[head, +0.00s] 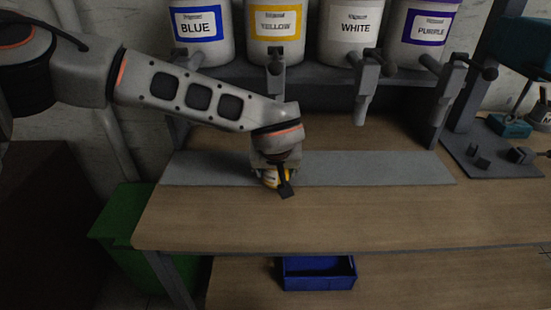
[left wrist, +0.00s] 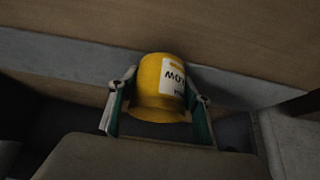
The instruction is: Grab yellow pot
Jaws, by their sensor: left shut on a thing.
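The yellow pot (left wrist: 152,92) has a white label and sits between the two fingers of my left gripper (left wrist: 158,108) in the left wrist view. The gripper is shut on it. In the head view my left gripper (head: 273,180) is over the grey strip of the bench, below the YELLOW dispenser. Only a small part of the yellow pot (head: 269,179) shows there, mostly hidden by the gripper. I cannot tell whether the pot touches the bench. My right gripper is not in view.
Dispensers labelled BLUE (head: 197,30), YELLOW (head: 274,30), WHITE (head: 350,30) and PURPLE (head: 425,30) stand on a shelf, with spouts below. A blue bin (head: 318,283) is under the bench, a green bin (head: 112,232) at left. The wooden bench front (head: 370,220) is clear.

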